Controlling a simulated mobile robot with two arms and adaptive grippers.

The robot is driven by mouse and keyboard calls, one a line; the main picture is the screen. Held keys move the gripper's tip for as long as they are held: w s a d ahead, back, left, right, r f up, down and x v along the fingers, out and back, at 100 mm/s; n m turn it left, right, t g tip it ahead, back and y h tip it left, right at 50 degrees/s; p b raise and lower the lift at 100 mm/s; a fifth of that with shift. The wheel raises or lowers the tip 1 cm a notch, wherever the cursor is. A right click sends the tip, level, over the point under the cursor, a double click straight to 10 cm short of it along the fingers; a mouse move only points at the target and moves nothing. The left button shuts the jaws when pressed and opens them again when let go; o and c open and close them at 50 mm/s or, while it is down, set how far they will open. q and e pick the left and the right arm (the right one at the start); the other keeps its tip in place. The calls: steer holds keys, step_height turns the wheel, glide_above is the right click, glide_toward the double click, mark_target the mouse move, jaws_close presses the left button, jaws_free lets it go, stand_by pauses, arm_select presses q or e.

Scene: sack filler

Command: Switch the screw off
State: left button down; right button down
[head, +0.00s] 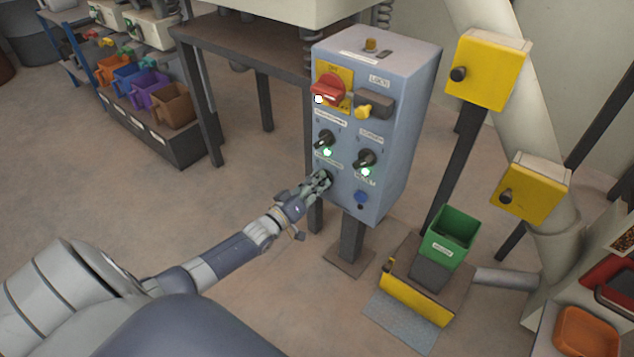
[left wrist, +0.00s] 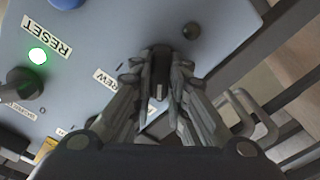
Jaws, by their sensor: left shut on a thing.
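The grey-blue control box (head: 387,140) stands on a post in the head view. My left gripper (head: 325,179) is at the lower left of its front face. In the left wrist view its fingers (left wrist: 161,92) are closed on a dark rotary knob (left wrist: 160,68). A partly hidden label ending in "REW" (left wrist: 112,80) sits beside this knob. The fingers cover most of the knob in the head view, and I cannot tell which marking it points to. My right gripper is not in view.
Two more black knobs (head: 324,140) (head: 365,158), lit green lamps (head: 327,153) (head: 365,172), a red switch (head: 328,89), a yellow padlock (head: 371,109) and a blue button (head: 361,197) are on the box. A green bin (head: 449,237) stands to the right.

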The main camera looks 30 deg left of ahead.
arm_select(q)
steer(key=shift+n, duration=0.4)
steer(key=c, duration=1.6)
jaws_free()
steer(key=shift+o, duration=0.2)
steer(key=s+a, duration=0.1)
steer(key=s, duration=1.1)
